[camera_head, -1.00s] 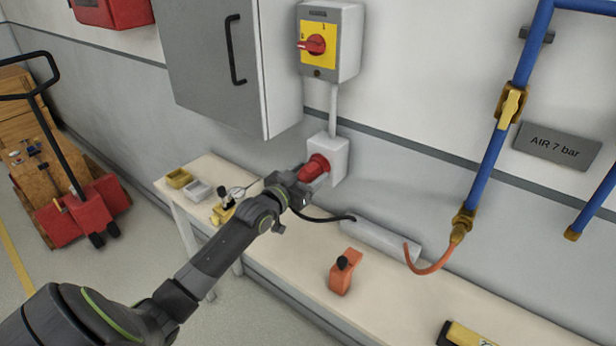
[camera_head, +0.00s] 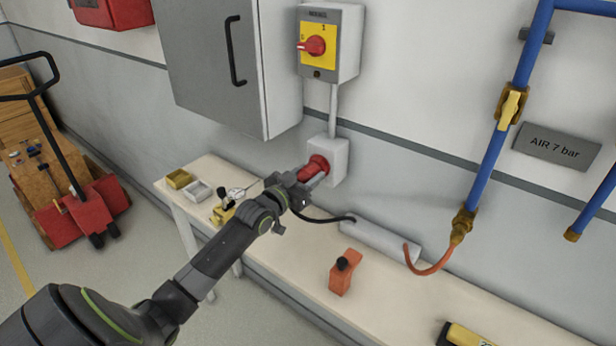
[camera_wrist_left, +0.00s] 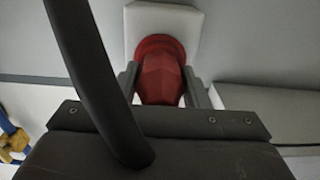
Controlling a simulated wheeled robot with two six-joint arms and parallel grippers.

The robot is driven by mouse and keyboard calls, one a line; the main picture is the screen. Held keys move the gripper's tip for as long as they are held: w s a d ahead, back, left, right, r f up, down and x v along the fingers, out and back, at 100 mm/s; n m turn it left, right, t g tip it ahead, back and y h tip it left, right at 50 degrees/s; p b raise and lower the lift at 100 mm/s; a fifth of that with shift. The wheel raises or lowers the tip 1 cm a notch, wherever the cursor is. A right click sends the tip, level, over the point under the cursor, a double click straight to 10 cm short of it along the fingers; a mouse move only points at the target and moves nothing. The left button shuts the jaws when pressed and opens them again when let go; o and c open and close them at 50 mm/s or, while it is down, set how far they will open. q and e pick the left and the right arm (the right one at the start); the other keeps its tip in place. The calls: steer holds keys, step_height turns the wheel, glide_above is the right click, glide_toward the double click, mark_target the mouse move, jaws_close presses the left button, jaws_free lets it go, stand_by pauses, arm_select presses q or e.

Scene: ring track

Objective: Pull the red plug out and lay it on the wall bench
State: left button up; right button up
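The red plug (camera_head: 313,167) sits in the pale socket box (camera_head: 340,160) on the wall, below the switch. My left gripper (camera_head: 311,175) is at the plug, and one grey finger shows along its lower right side. In the left wrist view the plug (camera_wrist_left: 161,80) is between my two fingers, which lie close against its sides. Its red collar is against the white box (camera_wrist_left: 180,20). A black cable (camera_head: 325,218) runs from near the gripper over the wall bench (camera_head: 290,248). My right gripper is out of view.
On the bench are an orange block (camera_head: 344,275) with a black knob, a grey cylinder (camera_head: 375,240), small trays (camera_head: 198,190) and a yellow-black item (camera_head: 465,335). A grey cabinet (camera_head: 215,70) hangs above left. Blue pipes (camera_head: 500,130) run down at right.

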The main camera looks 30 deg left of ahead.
arm_select(q)
steer(key=c, duration=0.6)
steer(key=shift+s+a+p, duration=0.15)
steer(key=shift+s+p, duration=1.25)
steer(key=shift+s, duration=0.6)
steer(key=shift+s+a+p, duration=0.1)
steer(key=shift+s+p, duration=0.4)
steer(key=shift+s, duration=0.5)
